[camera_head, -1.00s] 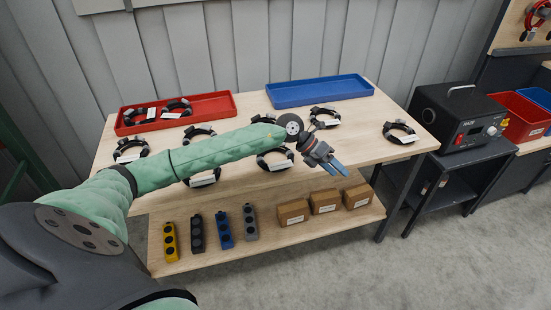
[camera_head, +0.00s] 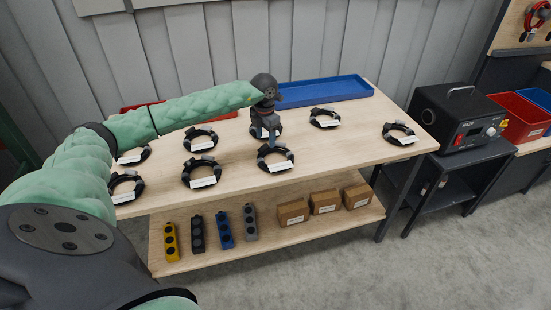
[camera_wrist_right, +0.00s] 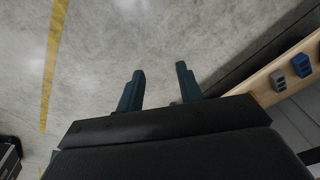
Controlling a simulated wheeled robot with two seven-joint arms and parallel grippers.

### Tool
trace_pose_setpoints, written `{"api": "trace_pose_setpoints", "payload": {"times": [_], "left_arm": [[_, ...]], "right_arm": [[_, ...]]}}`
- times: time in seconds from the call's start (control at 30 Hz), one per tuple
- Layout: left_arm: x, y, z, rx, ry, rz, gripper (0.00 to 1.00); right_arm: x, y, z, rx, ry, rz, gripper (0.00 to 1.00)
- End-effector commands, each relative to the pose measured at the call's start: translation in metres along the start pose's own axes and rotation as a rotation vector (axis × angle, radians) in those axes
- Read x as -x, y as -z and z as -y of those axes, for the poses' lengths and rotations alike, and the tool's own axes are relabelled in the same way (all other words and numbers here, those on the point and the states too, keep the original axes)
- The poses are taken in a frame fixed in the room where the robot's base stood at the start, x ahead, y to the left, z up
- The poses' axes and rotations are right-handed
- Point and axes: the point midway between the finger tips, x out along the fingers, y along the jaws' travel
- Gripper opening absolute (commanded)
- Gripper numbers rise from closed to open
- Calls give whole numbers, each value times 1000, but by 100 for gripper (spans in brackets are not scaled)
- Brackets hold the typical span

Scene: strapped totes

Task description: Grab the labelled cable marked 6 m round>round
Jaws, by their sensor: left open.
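Several black coiled cables with white labels lie on the wooden table; the print is too small to read, so I cannot tell which is marked 6 m round>round. One coil (camera_head: 279,166) lies at the middle front. Others are at the left, such as one coil (camera_head: 202,182) and another (camera_head: 201,146), and at the right, such as one coil (camera_head: 401,139). My right gripper (camera_wrist_right: 160,82) is open and empty over the floor in the right wrist view.
A blue tray (camera_head: 325,92) stands at the table's back. A red tray (camera_head: 128,108) at the back left is mostly hidden by my left arm. The lower shelf holds several coloured blocks (camera_head: 224,230) and small boxes (camera_head: 325,202). A black power unit (camera_head: 455,118) stands right of the table.

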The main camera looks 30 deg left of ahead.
Motion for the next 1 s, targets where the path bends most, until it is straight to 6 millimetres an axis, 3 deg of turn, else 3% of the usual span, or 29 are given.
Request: {"api": "trace_pose_setpoints", "payload": {"times": [0.6,0.97,1.0], "left_arm": [[-44,-2,0,0,3,1,55],[-50,-2,0,-1,2,1,55],[-50,-2,0,-1,2,1,47]], "right_arm": [[-93,-10,-10,1,-13,10,36],[-101,-12,-11,1,-14,8,36],[-101,-12,-11,1,-14,8,36]]}}
